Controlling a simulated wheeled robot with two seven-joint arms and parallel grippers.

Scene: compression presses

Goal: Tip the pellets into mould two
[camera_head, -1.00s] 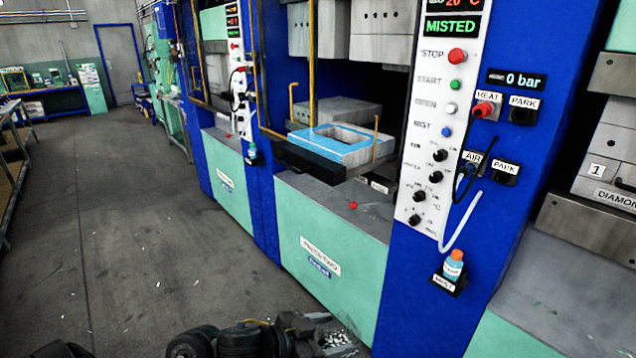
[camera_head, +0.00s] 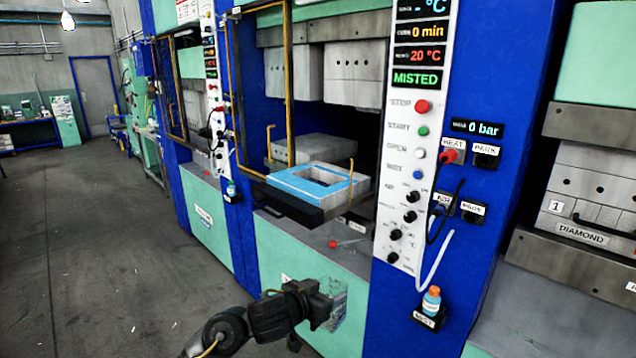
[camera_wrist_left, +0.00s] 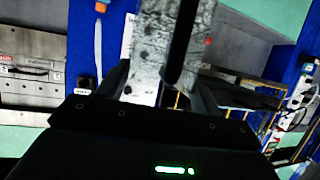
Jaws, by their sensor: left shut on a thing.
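The open mould (camera_head: 278,178), with a blue top edge and a square cavity, sits on a black tray drawn out of the middle press. The cavity looks empty from here. My left gripper (camera_head: 322,306) is low in front of that press, below and nearer than the mould. It is shut on a see-through, speckled pellet container (camera_head: 340,300). In the left wrist view the container (camera_wrist_left: 150,60) shows mottled grey-white between the fingers (camera_wrist_left: 160,85). Its contents are hard to make out. My right gripper is not in view.
A small bottle (camera_head: 431,300) stands on a ledge on the blue column. A yellow rod stands at the mould's right side. A red-knobbed lever (camera_head: 333,244) is below the tray. Floor on the left is clear.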

